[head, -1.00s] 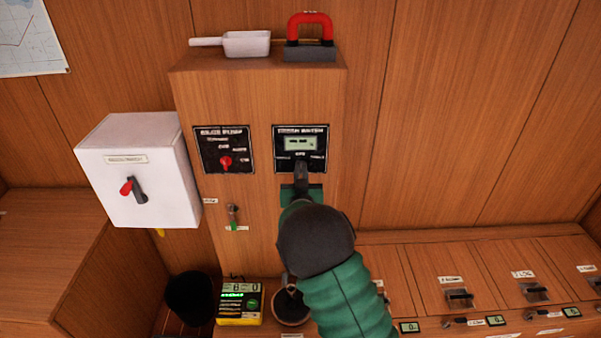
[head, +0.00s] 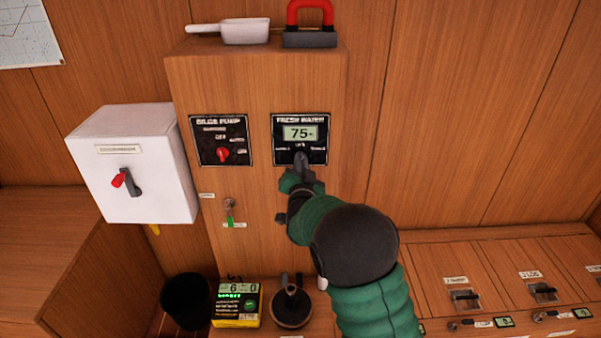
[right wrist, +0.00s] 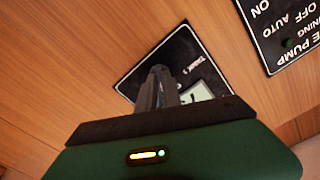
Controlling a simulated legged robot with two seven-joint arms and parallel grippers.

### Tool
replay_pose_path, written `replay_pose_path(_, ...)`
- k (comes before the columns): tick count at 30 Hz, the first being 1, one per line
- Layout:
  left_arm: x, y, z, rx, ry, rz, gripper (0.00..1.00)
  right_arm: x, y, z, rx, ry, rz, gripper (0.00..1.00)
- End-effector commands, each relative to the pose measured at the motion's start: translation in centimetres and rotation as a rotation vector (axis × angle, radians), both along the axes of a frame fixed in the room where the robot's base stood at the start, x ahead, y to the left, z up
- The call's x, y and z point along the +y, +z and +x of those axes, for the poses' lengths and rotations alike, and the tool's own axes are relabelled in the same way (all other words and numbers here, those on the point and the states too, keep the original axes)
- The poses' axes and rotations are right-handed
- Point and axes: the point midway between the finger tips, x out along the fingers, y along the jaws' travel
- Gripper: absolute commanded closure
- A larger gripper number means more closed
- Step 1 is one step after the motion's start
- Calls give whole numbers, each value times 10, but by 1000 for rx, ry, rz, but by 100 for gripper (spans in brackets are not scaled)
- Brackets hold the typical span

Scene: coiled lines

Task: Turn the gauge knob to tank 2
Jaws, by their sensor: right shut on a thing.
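The black FRESH WATER gauge panel (head: 300,146) is on the front of the wooden cabinet. Its display (head: 300,133) reads about 75. My right gripper (head: 301,162) is at the panel's lower edge, shut on the gauge knob, which its fingers hide. In the right wrist view the gripper fingers (right wrist: 157,90) are together against the panel (right wrist: 190,62), and part of the lit display (right wrist: 195,93) shows beside them. A label reading TANK and a numeral is partly visible there. I cannot tell the knob's pointing direction. My left gripper is not in view.
Left of the gauge is the BILGE PUMP panel (head: 220,140) with a red knob. A white switch box (head: 133,165) juts out farther left. A key with a green tag (head: 230,212) hangs below. A scoop (head: 240,31) and a red-handled block (head: 310,38) sit on top.

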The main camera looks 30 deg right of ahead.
Motion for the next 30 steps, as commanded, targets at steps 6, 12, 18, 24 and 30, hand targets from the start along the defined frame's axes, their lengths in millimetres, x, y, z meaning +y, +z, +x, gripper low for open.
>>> replay_pose_path(6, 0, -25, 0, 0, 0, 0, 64, -1, -6, -1, -78, -2, 134, 100)
replay_pose_path(12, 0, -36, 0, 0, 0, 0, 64, -1, -6, -1, -126, -2, 217, 100)
replay_pose_path(18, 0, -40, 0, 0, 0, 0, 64, -2, -5, -1, -149, -3, 258, 100)
replay_pose_path(24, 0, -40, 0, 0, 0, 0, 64, -2, -5, -2, -154, -3, 268, 100)
replay_pose_path(30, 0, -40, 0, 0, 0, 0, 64, -2, -5, -2, -154, -4, 268, 100)
